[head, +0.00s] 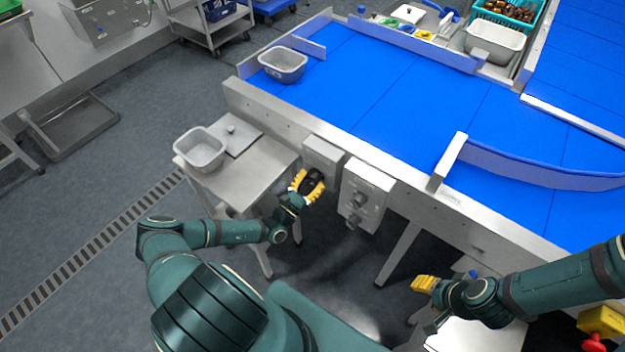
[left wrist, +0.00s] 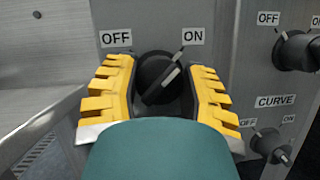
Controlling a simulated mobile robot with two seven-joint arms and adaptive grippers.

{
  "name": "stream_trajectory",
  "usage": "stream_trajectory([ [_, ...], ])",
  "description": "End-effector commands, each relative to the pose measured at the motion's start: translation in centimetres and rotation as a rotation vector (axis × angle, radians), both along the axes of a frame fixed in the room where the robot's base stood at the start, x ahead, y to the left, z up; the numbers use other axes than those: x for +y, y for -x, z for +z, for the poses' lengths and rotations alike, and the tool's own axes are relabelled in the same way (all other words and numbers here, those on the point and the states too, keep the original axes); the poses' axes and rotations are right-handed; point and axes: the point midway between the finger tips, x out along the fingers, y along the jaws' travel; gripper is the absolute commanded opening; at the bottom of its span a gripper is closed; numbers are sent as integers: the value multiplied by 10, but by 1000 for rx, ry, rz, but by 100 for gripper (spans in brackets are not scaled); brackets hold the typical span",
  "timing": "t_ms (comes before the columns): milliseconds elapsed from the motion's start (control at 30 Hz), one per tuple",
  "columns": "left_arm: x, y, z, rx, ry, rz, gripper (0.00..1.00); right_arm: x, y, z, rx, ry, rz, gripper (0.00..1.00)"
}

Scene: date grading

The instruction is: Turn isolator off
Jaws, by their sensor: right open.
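The isolator is a black rotary knob (left wrist: 158,77) on a grey metal box, between an OFF label (left wrist: 116,38) and an ON label (left wrist: 193,37). Its white pointer line slants up to the right, toward ON. The grey isolator box (head: 324,153) also shows in the head view, on the conveyor's side. My left gripper (head: 308,184) is at this box, and its yellow fingers (left wrist: 162,85) stand on either side of the knob. Whether they press on it is unclear. My right gripper (head: 425,284) is open and away from the isolator, low at the right.
A second control box (head: 364,195) with knobs is just right of the isolator. A CURVE switch (left wrist: 270,147) sits there. A steel side table (head: 247,180) with a grey tub (head: 202,150) stands at the left. The blue conveyor (head: 400,90) lies behind.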

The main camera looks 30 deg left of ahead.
Motion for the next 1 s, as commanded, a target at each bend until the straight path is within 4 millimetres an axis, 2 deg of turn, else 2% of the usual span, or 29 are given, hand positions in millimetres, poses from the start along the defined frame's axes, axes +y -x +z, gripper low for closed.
stream_trajectory([
  [467, 0, -1, 1, 5, 79, 1, 8, 0, -1, 3, -2, 0, -2, 47],
  [1000, 0, -1, 3, 38, 538, -1, 9, -1, -6, 20, -15, 4, -11, 47],
])
